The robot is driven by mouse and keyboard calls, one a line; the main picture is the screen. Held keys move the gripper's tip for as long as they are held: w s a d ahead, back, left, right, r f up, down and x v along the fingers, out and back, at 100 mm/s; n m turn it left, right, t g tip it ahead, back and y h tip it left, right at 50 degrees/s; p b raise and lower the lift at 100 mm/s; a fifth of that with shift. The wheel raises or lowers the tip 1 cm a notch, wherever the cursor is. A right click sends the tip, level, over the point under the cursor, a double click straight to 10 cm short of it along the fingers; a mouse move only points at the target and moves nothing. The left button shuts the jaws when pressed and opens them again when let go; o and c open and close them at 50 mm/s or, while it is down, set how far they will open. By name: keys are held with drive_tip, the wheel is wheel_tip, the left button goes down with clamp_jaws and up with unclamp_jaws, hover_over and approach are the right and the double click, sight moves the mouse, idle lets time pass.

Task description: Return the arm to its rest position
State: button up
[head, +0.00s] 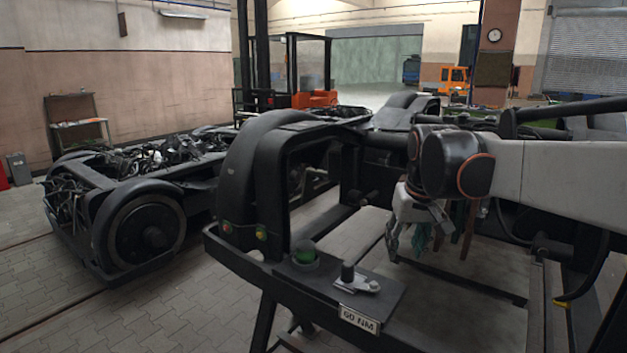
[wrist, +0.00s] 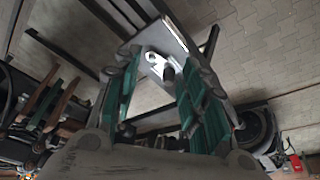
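My arm (head: 555,170) reaches in from the right over the near black bogie frame (head: 225,255). My gripper (head: 408,245) hangs from the dark wrist joint and points down, above the frame's open middle. In the wrist view, my gripper (wrist: 158,62) has its two green-padded fingers spread apart with nothing held between them. A metal fitting with a dark post (head: 358,280) sits on the frame's front plate, beside a "60 NM" label (head: 358,319). It also shows in the wrist view (wrist: 156,66) beyond the gap between the fingers.
Hoses and black bars (head: 590,265) lie near the arm at right. A second bogie (head: 145,225) stands at left, with an orange forklift (head: 315,97) behind. Paved floor (head: 60,310) is clear at front left.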

drive_tip(key=s+f+t, duration=0.1)
drive_tip(key=s+f, duration=0.3)
drive_tip(key=s, duration=0.8)
drive_tip(key=s+f+t, duration=0.2)
drive_tip(key=s+f, duration=0.2)
drive_tip(key=s, duration=0.9)
drive_tip(key=shift+f+t, duration=0.2)
drive_tip(key=shift+t, duration=0.1)
